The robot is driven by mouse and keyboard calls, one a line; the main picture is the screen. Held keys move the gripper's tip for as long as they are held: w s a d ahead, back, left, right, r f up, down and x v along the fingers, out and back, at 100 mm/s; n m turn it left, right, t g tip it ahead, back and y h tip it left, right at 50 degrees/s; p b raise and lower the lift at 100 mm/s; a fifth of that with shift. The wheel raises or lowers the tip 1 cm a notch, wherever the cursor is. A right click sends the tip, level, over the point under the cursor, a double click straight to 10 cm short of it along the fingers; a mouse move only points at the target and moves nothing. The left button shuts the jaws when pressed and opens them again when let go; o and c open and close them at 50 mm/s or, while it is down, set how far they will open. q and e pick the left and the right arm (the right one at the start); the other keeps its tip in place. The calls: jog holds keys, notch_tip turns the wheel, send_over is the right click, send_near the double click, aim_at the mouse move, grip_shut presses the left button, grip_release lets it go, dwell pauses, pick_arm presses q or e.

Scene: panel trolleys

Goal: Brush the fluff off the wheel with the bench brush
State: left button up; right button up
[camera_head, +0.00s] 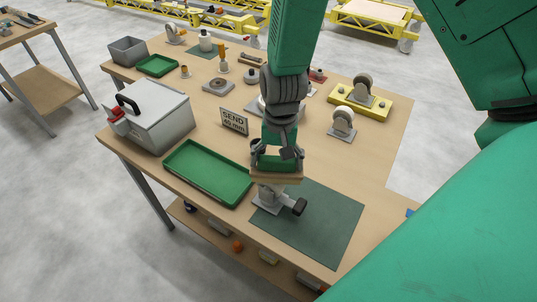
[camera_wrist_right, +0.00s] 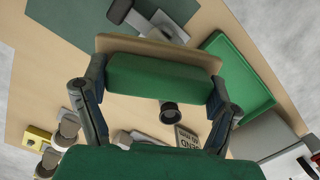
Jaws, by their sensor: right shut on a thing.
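My right gripper (camera_head: 278,158) is shut on the bench brush (camera_head: 277,177), which has a wooden strip and a green part. The brush also shows between the fingers in the right wrist view (camera_wrist_right: 160,75). It is over a grey metal fixture (camera_head: 268,199) with a black-ended handle, standing on the dark green mat (camera_head: 325,225). The brush hides the fixture's top, so I cannot tell whether they touch or whether a wheel is there. A caster wheel (camera_head: 343,121) stands farther back on the table. I see no fluff clearly. My left gripper is not in view.
A green tray (camera_head: 208,172) lies left of the fixture, with a grey lidded box (camera_head: 150,115) beyond it. A sign (camera_head: 234,122) stands behind the tray. A yellow panel with a caster (camera_head: 358,103) is at the back right. The mat's right part is clear.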

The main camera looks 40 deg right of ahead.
aim_at(263, 155)
jog(key=shift+s+r, duration=0.1)
jog(key=shift+w+a, duration=0.25)
jog(key=shift+w, duration=0.35)
jog(key=shift+w+a, duration=0.25)
jog(key=shift+w, duration=0.4)
jog(key=shift+w+a, duration=0.25)
jog(key=shift+w, duration=0.35)
jog(key=shift+r, duration=2.95)
notch_tip(263, 155, up, 3)
